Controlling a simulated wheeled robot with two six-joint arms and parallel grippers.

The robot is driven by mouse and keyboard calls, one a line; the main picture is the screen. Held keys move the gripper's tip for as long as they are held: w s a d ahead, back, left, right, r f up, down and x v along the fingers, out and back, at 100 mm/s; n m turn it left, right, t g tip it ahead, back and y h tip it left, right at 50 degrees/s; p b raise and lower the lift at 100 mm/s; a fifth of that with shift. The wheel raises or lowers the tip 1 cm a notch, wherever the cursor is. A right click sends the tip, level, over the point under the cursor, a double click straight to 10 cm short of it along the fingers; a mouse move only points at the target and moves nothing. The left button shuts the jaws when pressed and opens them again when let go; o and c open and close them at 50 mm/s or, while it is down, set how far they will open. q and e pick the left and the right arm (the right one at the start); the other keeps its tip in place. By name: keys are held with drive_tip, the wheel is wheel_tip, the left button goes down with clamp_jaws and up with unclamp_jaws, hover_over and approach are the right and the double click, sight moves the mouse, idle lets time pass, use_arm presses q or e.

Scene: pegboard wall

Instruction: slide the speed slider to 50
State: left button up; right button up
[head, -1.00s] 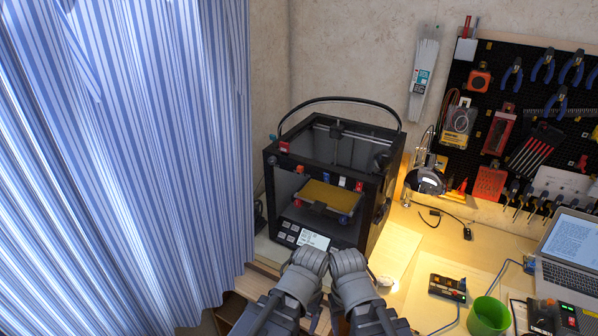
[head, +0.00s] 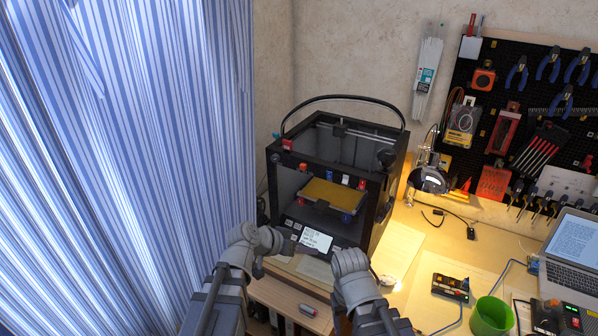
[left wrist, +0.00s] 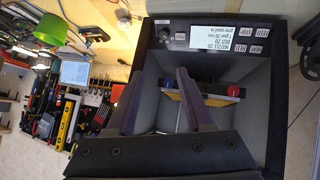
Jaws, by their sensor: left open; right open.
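The black 3D printer (head: 375,215) stands on the bench, its front panel facing me. The panel has a lit display (head: 316,239) and several buttons (head: 296,228). In the left wrist view the panel is upside down, with its display (left wrist: 208,37), labelled buttons (left wrist: 255,40) and a small round knob (left wrist: 171,22). I cannot make out the speed slider for certain. My left gripper (head: 275,258) is open and empty before the panel's left part. Its two fingers (left wrist: 157,82) stand apart in the wrist view. My right gripper (head: 351,262) is open, near the panel's right end, its fingertips mostly hidden.
The yellow print bed (head: 329,195) is inside the printer. A lamp (head: 428,179), a control box (head: 450,287), a green cup (head: 490,316) and a laptop (head: 573,250) are to the right. A striped curtain (head: 130,150) hangs at the left. Tools cover the pegboard (head: 520,120).

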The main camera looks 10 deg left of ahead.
use_arm(q)
drive_tip(key=w+r+t+h, duration=0.2)
drive_tip(key=w+r+t, duration=0.25)
drive_tip(key=r, duration=0.25)
drive_tip(key=t+y, duration=0.2)
drive_tip(key=t, duration=0.3)
approach(302, 168)
drive_tip(key=shift+n, duration=0.4)
drive_tip(key=shift+x, duration=4.2)
drive_tip(key=shift+c, duration=0.4)
clamp_jaws()
